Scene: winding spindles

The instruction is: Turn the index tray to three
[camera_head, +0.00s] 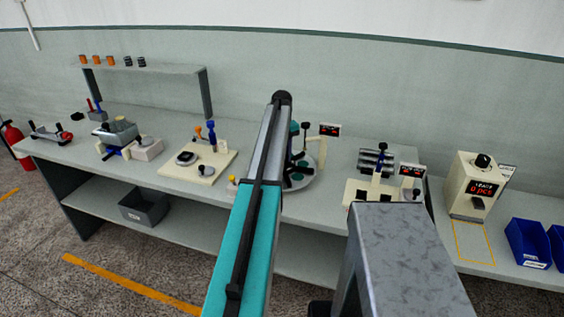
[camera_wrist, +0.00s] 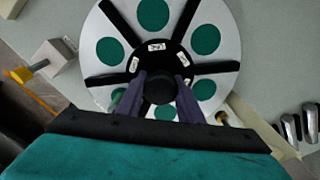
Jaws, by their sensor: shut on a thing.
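The index tray (camera_wrist: 107,53) is a round, pale disc with green round pads and black radial dividers. Small white labels sit on its dark hub (camera_wrist: 158,57), too small to read. My gripper (camera_wrist: 160,82) is shut on the black knob (camera_wrist: 158,92) at the tray's centre, with one finger on each side. In the head view the tray (camera_head: 314,166) stands on the bench, partly hidden behind my arm, and my fingers cannot be made out there. A small display (camera_head: 329,130) with red characters stands behind the tray; I cannot read it.
Left of the tray, a cream board (camera_head: 215,170) holds small fixtures. To its right are a fixture with dark cylinders (camera_head: 376,160), a cream box with a red display (camera_head: 476,187) and blue bins (camera_head: 528,243). A grey shelf (camera_head: 150,69) stands at the back left.

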